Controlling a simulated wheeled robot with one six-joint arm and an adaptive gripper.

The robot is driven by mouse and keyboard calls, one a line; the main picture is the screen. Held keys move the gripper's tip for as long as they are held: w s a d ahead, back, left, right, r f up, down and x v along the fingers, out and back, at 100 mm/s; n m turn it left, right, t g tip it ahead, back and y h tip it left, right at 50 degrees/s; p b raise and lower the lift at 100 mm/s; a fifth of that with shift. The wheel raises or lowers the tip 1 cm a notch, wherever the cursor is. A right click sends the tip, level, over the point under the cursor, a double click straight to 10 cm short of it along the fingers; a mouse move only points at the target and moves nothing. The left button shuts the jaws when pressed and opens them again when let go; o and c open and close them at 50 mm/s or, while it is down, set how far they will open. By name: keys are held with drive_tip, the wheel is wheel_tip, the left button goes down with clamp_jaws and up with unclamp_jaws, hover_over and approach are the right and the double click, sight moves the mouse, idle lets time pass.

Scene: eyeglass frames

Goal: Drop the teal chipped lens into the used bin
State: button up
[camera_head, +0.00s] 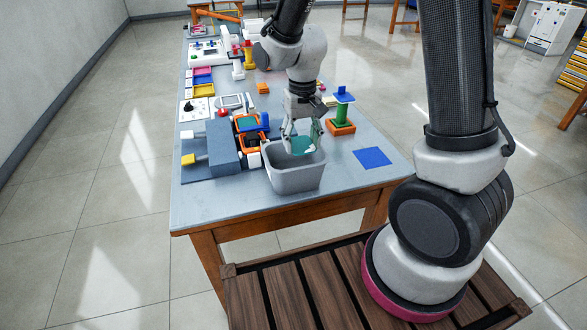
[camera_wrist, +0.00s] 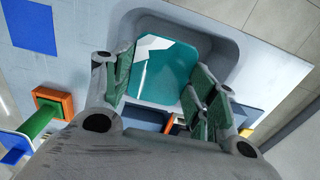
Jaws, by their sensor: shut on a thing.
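The teal lens (camera_wrist: 172,72) is held between the green pads of my gripper (camera_wrist: 160,78) in the wrist view, with a pale angular patch at its upper left. The grey bin (camera_wrist: 232,50) lies behind and below the lens. In the head view, my gripper (camera_head: 302,132) points down over the open top of the grey bin (camera_head: 295,181). The lens (camera_head: 303,147) shows there as a small teal patch at the bin's mouth, partly hidden by the fingers. I cannot tell how far it is below the rim.
A blue square (camera_head: 372,157) lies flat right of the bin. An orange-based green post with a blue top (camera_head: 342,110) stands behind it. Left of the bin are a grey-blue block (camera_head: 223,147) and orange-framed trays (camera_head: 249,123). The table's front edge is close to the bin.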

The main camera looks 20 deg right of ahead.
drive_tip(key=shift+f, duration=0.6)
drive_tip(key=o, duration=1)
drive_tip(key=shift+c, duration=0.2)
wheel_tip(320, 180, up, 12)
